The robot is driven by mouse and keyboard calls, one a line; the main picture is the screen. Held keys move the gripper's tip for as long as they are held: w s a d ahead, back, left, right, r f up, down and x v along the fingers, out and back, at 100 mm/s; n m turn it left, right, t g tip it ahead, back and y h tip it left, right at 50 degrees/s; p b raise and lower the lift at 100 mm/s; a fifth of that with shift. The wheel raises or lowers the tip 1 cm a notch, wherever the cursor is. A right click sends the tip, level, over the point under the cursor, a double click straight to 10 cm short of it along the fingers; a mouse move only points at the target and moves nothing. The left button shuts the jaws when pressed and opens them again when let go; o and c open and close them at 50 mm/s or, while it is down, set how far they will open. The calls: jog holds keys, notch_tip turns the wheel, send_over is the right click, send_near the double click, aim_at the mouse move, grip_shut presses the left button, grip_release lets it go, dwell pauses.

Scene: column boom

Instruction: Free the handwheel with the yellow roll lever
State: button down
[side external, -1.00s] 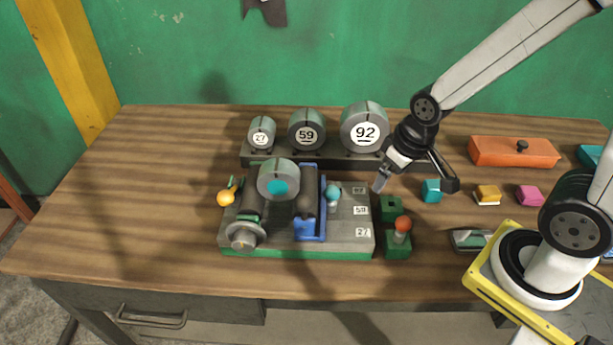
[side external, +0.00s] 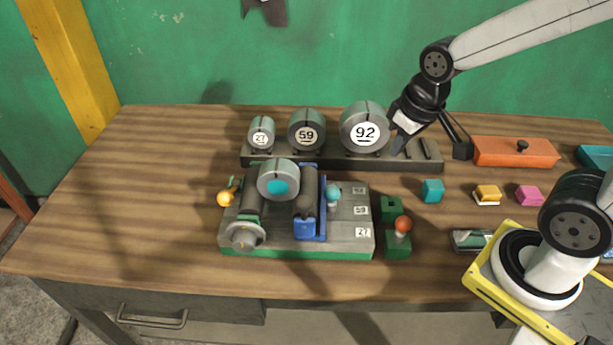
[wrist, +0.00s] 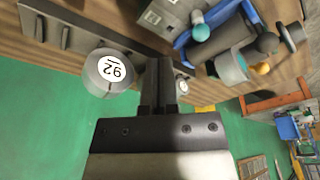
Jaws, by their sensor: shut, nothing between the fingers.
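The yellow roll lever (side external: 227,197) has a yellow-orange ball at the left of the grey and green fixture (side external: 345,243); its ball also shows in the wrist view (wrist: 262,68). The grey handwheel (side external: 244,236) is at the fixture's front left. A grey cylinder with a teal face (side external: 277,181) lies across two dark rollers. My gripper (side external: 397,148) is shut and empty, above the right part of the rear rack, beside the 92 cylinder. In the wrist view its fingers (wrist: 158,65) are together, with the fixture at upper right. I cannot tell how the handwheel is held.
The rear rack (side external: 425,157) carries cylinders marked 27 (side external: 261,133), 59 (side external: 306,131) and 92 (side external: 365,129). A blue slide with a teal knob (side external: 333,194) is on the fixture. A red-knobbed green block (side external: 398,245) stands right of it. The table's left side is clear.

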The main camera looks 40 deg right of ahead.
jog(key=w+a+r+n+h, duration=0.2)
jog(key=w+a+n, duration=1.1)
jog(key=a+n, duration=0.3)
jog(key=w+a+f+n+t+h, duration=0.2)
jog(key=a+n, duration=0.7)
jog(key=a, duration=0.6)
jog(key=f, duration=0.4)
jog(key=shift+w+d+f, duration=0.1)
jog(key=shift+d+f, duration=0.2)
jog(key=shift+d, duration=0.1)
jog(key=shift+x, duration=4.95)
